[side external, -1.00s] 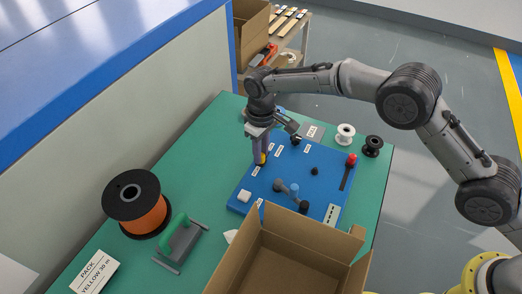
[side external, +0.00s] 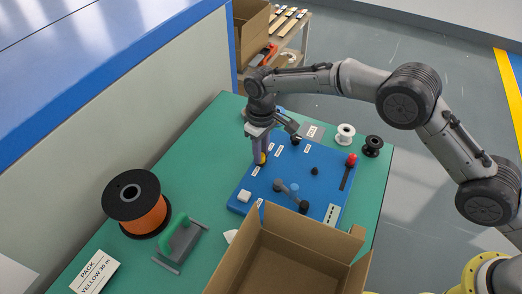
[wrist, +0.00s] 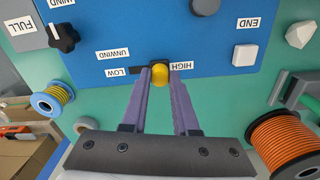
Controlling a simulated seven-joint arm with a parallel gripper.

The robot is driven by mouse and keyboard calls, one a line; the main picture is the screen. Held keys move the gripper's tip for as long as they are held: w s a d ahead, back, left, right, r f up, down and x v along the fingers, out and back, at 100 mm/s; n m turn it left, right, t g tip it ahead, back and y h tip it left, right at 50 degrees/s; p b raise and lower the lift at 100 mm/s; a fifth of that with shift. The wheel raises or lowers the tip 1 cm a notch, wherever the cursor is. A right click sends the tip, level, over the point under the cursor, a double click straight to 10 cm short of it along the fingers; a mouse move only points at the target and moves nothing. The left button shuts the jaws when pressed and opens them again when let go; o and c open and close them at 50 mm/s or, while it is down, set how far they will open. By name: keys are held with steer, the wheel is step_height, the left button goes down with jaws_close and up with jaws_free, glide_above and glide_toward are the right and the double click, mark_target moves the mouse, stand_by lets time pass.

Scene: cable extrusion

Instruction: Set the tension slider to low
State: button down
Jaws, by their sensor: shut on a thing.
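The tension slider has a yellow knob (wrist: 160,73) on a short dark slot (wrist: 138,70) in the blue panel (side external: 310,170). In the wrist view the knob is at the slot's end by the HIGH label (wrist: 181,65); the bare slot runs left toward the LOW label (wrist: 115,72). My gripper (wrist: 161,80) is shut on the knob, one purple finger on each side. In the side external view my gripper (side external: 261,160) reaches down to the panel's left part, and a little of the yellow knob shows beside the fingers.
A white button (wrist: 245,55) and a black rotary knob (wrist: 63,38) are on the panel near the slider. A red-knobbed lever (side external: 351,160) is at the panel's right. An open cardboard box (side external: 290,250) stands in front; an orange cable spool (side external: 138,204) is at left.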

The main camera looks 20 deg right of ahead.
steer(key=shift+w+d, duration=1.65)
steer(key=c, duration=0.7)
jaws_free()
steer(key=shift+r, duration=0.1)
steer(key=shift+a+r, duration=0.1)
steer(key=shift+r, duration=0.05)
step_height(320, 180, up, 14)
steer(key=shift+f, duration=0.25)
